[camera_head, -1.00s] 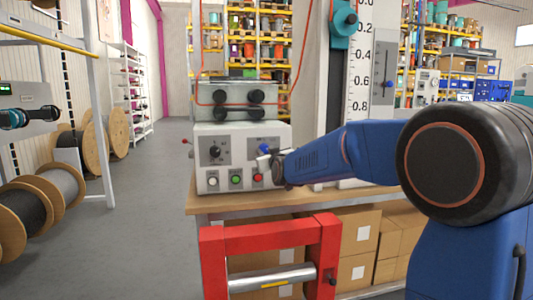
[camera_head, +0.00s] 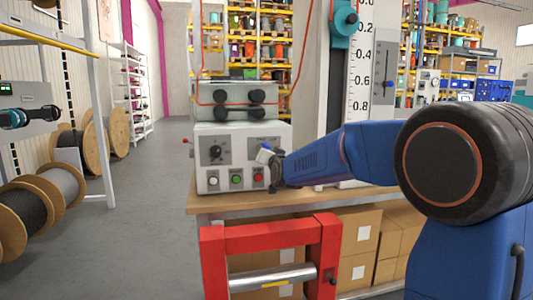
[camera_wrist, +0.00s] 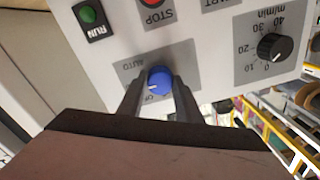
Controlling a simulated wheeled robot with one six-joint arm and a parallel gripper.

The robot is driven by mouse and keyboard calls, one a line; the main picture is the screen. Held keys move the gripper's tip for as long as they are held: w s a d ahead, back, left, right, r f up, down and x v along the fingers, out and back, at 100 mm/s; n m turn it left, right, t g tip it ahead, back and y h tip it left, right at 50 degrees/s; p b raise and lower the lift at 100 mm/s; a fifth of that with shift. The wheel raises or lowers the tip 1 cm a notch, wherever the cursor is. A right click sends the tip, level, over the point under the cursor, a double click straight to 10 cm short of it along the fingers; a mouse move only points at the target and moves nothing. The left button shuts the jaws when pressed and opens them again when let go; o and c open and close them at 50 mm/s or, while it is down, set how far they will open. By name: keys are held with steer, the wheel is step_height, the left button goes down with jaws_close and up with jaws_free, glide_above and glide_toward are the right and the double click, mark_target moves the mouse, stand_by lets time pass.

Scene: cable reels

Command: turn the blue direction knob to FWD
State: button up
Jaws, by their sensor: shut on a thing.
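The blue direction knob (camera_wrist: 159,80) sits on a grey label plate on the front of the white control box (camera_head: 207,170). In the wrist view my gripper (camera_wrist: 160,88) has one finger on each side of the knob and is shut on it. The plate's lettering is partly covered; "AUTO" can be read, but FWD cannot be made out. In the head view my gripper (camera_head: 269,160) is at the right part of the box's front and the knob is mostly hidden there.
A black speed dial (camera_wrist: 274,46) marked m/min is on the same panel. A green RUN button (camera_wrist: 88,14) and a red STOP button (camera_wrist: 152,2) are close by. The box stands on a wooden bench (camera_head: 240,203) with a red frame (camera_head: 213,262) in front.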

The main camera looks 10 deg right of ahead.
stand_by(0.4)
steer(key=o, duration=1)
steer(key=shift+o, duration=0.2)
steer(key=shift+s, duration=0.1)
steer(key=s, duration=1.7)
steer(key=shift+d+f, duration=0.25)
steer(key=shift+s, duration=0.1)
steer(key=s+d+f+n+g, duration=0.1)
steer(key=s+f+g, duration=0.3)
steer(key=s+f, duration=0.4)
steer(key=s+d+f+n+g, duration=0.2)
steer(key=s+f+g, duration=0.3)
steer(key=s, duration=1.3)
steer(key=s+d+f+n+g, duration=0.1)
steer(key=s+d+f+g, duration=0.2)
steer(key=s+f, duration=0.8)
steer(key=shift+s+d+f+n+g+h, duration=0.2)
steer(key=shift+s+d+n+g+h, duration=0.1)
steer(key=shift+s+g, duration=0.7)
